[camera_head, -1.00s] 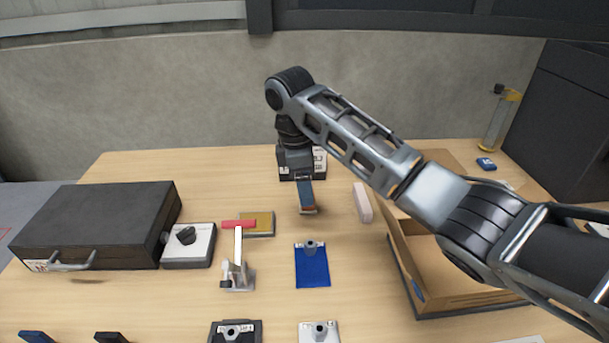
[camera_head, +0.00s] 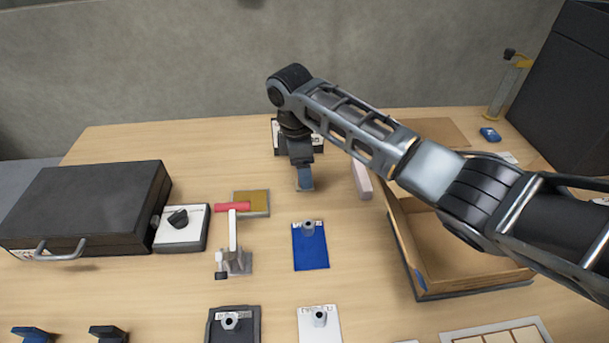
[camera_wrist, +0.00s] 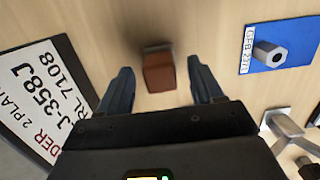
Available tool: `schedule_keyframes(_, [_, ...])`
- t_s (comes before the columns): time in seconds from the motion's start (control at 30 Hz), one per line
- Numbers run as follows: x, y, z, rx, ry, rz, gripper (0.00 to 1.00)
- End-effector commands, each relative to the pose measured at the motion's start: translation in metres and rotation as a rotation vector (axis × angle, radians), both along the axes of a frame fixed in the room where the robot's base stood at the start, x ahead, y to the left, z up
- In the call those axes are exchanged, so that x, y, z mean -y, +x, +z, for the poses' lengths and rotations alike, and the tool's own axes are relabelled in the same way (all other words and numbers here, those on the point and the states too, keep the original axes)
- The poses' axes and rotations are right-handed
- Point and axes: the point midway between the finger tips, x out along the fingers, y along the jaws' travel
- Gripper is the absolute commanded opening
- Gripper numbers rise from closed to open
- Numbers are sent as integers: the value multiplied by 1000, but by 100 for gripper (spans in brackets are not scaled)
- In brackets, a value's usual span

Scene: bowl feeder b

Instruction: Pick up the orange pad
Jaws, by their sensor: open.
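An orange-brown block, which seems to be the orange pad (camera_wrist: 159,72), lies on the wooden table between the fingers in the wrist view. My gripper (camera_wrist: 160,68) is open, with one dark finger on each side of the block and a gap on both sides. In the head view my gripper (camera_head: 304,183) points down at the back middle of the table. There its fingers hide most of the block, and I cannot tell how far above the table the fingertips are.
A white label plate (camera_wrist: 38,95) lies left of the gripper in the wrist view. A blue plate with a nut (camera_head: 310,247), a pale pink block (camera_head: 362,181), a red-handled clamp (camera_head: 233,240) and a cardboard box (camera_head: 455,255) stand around. A black case (camera_head: 85,205) is at left.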

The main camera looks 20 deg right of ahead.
Motion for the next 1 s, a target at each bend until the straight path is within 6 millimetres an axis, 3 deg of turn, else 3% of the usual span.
schedule_keyframes(0.3, [1, 0, -7, 0, 0, 0, 66])
schedule_keyframes(0.9, [1, 0, -6, 0, 0, 0, 9])
schedule_keyframes(1.0, [1, 0, -6, 1, 0, 0, 9])
